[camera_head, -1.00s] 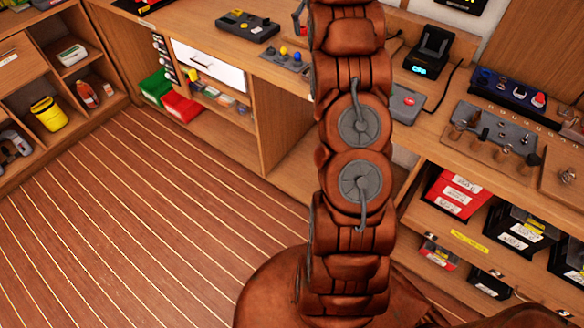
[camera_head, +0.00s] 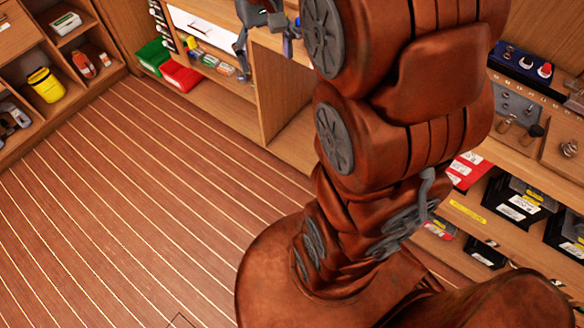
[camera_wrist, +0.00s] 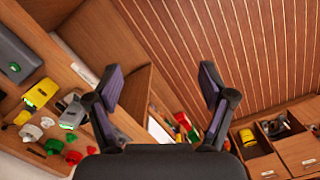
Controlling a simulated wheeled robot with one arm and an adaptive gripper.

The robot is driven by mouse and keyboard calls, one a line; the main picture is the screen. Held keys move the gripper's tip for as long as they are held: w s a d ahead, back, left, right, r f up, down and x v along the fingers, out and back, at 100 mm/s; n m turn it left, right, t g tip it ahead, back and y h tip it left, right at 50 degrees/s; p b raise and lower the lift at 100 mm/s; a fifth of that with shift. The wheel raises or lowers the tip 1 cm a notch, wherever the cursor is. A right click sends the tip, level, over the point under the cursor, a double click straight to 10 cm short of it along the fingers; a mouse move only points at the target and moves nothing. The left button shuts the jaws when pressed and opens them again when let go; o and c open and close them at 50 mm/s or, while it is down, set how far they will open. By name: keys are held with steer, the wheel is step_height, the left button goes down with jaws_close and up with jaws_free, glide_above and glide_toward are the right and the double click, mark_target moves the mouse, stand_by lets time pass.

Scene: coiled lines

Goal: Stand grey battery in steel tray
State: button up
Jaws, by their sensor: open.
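My gripper (camera_head: 265,38) is at the top of the head view, beside my arm and near the bench's front edge. In the wrist view my gripper (camera_wrist: 160,84) shows two purple-padded fingers spread wide, with nothing between them. I cannot pick out a steel tray either. My arm hides much of the bench in the head view.
A wooden bench carries a blue switch box (camera_head: 522,64) at right. Below are a red bin (camera_head: 182,76) and a green bin (camera_head: 152,55). A yellow bucket (camera_head: 46,84) sits in the left shelves. The plank floor (camera_head: 120,200) is clear.

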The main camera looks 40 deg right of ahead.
steer(key=s+a+f, duration=0.2)
steer(key=s+a, duration=0.1)
steer(key=s, duration=0.3)
steer(key=s+a+f+n, duration=0.1)
steer(key=s+a+f, duration=0.2)
steer(key=s, duration=0.4)
steer(key=s+a+f+n, duration=0.1)
steer(key=s+a+f, duration=0.2)
steer(key=s, duration=0.4)
steer(key=shift+s+g, duration=0.25)
steer(key=shift+g, duration=0.05)
steer(key=shift+a, duration=0.1)
